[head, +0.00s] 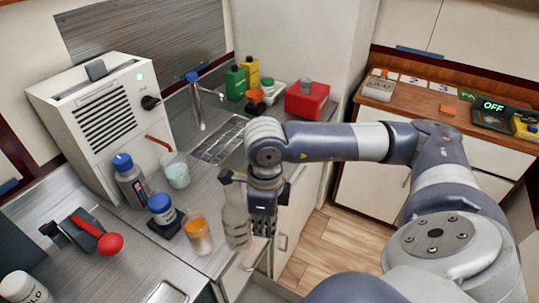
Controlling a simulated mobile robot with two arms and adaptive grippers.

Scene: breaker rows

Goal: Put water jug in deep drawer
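A clear, tall jug-like vessel (237,218) is upright at the counter's front edge in the head view. I cannot tell if it rests on the counter or hangs just above it. My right gripper (262,225) points down right beside it, on its right side, overlapping it in the picture. The fingertips are hard to make out, so its grip is unclear. Below the counter edge are pale cabinet fronts with a handle (283,242); I cannot tell which one is the deep drawer. My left gripper is not in view.
A white machine (108,125) stands at the back left with a clear beaker (175,170) beside it. A blue-capped bottle (131,182), a blue-lidded jar (163,210) and an orange-topped container (197,236) crowd the counter left of the vessel. A red box (306,101) is farther back.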

